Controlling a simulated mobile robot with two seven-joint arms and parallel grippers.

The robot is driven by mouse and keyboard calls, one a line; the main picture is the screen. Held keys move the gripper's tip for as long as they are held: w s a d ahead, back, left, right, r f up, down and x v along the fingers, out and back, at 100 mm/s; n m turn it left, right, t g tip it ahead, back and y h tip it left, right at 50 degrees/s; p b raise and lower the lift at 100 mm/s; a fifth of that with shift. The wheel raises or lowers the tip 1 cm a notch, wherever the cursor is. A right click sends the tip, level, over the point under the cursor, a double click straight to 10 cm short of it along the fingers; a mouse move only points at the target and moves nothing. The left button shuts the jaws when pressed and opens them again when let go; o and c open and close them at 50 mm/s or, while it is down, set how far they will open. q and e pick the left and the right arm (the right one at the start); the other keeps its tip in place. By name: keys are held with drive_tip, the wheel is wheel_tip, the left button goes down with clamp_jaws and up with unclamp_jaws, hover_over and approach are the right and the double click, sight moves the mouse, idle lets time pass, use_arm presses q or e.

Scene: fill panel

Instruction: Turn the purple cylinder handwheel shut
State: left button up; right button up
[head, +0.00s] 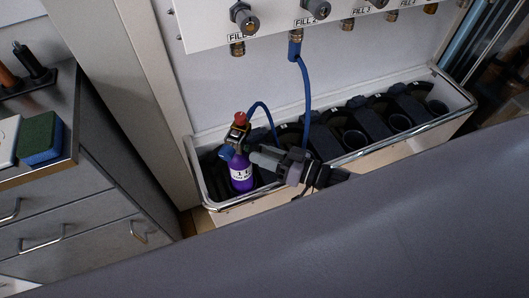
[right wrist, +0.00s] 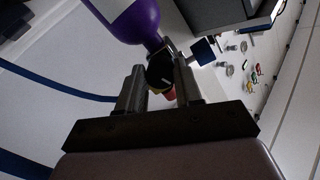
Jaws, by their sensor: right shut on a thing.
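The purple cylinder (head: 242,178) stands upright at the left end of the rack, with a white label and a red-topped valve (head: 240,117). My right gripper (head: 241,149) reaches in from the right at the valve, just above the purple body. In the right wrist view, the black round handwheel (right wrist: 160,71) with a white mark sits between the two fingers of the right gripper (right wrist: 160,84), which is shut on it. The purple cylinder (right wrist: 128,20) shows above it there. In the head view the gripper hides the handwheel. My left gripper is not in view.
The rack (head: 206,190) has a metal rail and several dark bays to the right. A blue hose (head: 307,95) hangs from the fill panel (head: 275,20) above. A steel cabinet (head: 85,205) with a green-and-blue sponge (head: 41,138) stands at left.

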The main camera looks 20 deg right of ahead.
drive_tip(key=shift+m, duration=1.8)
drive_tip(key=o, duration=1)
drive_tip(key=shift+o, duration=0.2)
drive_tip(key=shift+s, duration=0.1)
drive_tip(key=v, duration=0.7)
drive_tip(key=shift+r, duration=0.1)
